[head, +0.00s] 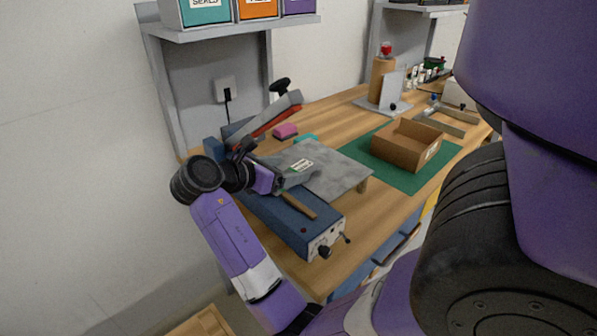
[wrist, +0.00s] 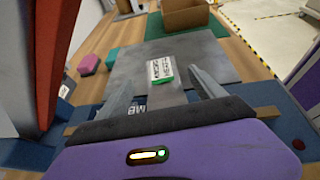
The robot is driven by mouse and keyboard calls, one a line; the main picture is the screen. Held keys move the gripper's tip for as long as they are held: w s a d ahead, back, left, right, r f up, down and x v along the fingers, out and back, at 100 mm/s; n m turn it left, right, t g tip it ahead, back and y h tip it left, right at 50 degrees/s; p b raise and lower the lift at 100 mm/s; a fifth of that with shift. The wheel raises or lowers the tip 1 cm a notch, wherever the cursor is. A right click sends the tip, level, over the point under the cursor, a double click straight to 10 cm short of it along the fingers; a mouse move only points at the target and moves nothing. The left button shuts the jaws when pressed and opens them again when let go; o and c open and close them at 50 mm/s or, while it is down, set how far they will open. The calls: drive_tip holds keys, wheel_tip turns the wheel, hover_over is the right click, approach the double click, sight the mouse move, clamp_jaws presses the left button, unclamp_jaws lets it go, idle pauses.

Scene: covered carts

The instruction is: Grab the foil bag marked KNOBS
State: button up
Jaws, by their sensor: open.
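A silvery foil bag with a white label (head: 301,165) lies flat on a grey plate (head: 338,172) of the blue bench machine. In the wrist view the bag's label (wrist: 161,69) has dark print and a green strip at its near edge. I cannot read the print for certain. The bag's grey edges blend with the plate. My gripper (wrist: 160,76) is open, with one finger to each side of the bag's near part and the label just beyond. It looks empty. In the head view my gripper (head: 288,177) comes in over the machine from the left.
The machine's raised red-and-grey lever arm (head: 272,116) stands close to my wrist. A pink sponge (head: 285,131) lies behind the plate. A cardboard box (head: 408,146) sits on a green mat (head: 355,150) to the right. A shelf with bins (head: 238,27) hangs above.

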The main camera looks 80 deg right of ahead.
sight(297, 168)
drive_tip(key=x, duration=0.3)
drive_tip(key=shift+s+f, duration=0.15)
drive_tip(key=shift+s, duration=0.05)
drive_tip(key=c, duration=1.5)
drive_tip(key=shift+r, duration=0.7)
wheel_tip(297, 168, up, 2)
drive_tip(key=shift+r+p, duration=0.15)
drive_tip(key=shift+p, duration=0.15)
drive_tip(key=w+a, duration=0.3)
drive_tip(key=a, duration=0.2)
drive_tip(key=w+a, duration=0.7)
drive_tip(key=a, duration=0.2)
drive_tip(key=shift+w+a, duration=0.25)
drive_tip(key=shift+a, duration=0.05)
